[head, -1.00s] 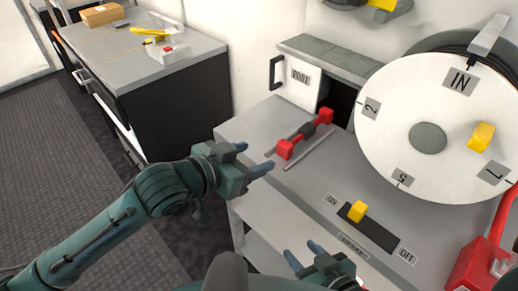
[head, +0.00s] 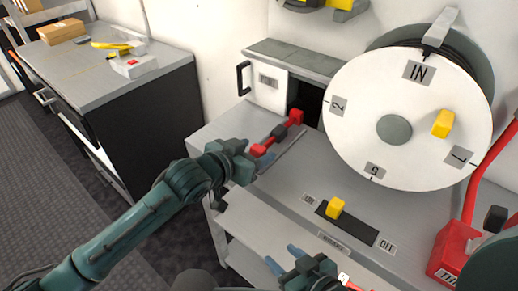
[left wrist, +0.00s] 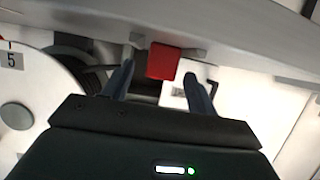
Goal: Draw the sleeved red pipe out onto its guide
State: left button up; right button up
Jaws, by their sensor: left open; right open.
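The red pipe (head: 292,120) has red block-like ends and a dark sleeve (head: 279,132) around its middle. It lies on the grey worktop by the thin rails of its guide (head: 284,150), its far end near a dark opening. My left gripper (head: 254,153) is open at the pipe's near end and partly covers it. In the left wrist view the red end (left wrist: 162,62) shows between the two open fingertips, with a gap on each side. My right gripper (head: 284,257) is open and empty, low in front of the worktop's front edge.
A large white dial (head: 360,125) with a yellow knob stands right of the pipe. A yellow switch (head: 336,207) sits on a dark slot nearer the front. An open white door (head: 265,88) with a handle stands behind the pipe. A side bench (head: 95,80) is at left.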

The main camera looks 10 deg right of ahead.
pick_arm(q)
jog(key=shift+x, duration=1.4)
jog(key=c, duration=1.1)
jog(key=shift+f, duration=0.1)
jog(key=shift+c, duration=0.2)
jog(key=shift+s+a, duration=0.1)
jog(key=shift+s, duration=0.05)
pick_arm(e)
jog(key=shift+s+r, duration=0.1)
pick_arm(q)
jog(key=shift+s+a+p, duration=0.3)
jog(key=shift+s+a, duration=0.05)
jog(key=shift+s, duration=0.05)
jog(key=shift+s+a, duration=0.55)
jog(key=shift+s, duration=0.1)
jog(key=shift+w, duration=0.1)
jog(key=shift+d, duration=0.1)
pick_arm(e)
jog(key=shift+s+a+r, duration=0.1)
jog(key=shift+s+a, duration=0.5)
jog(key=shift+s, duration=0.35)
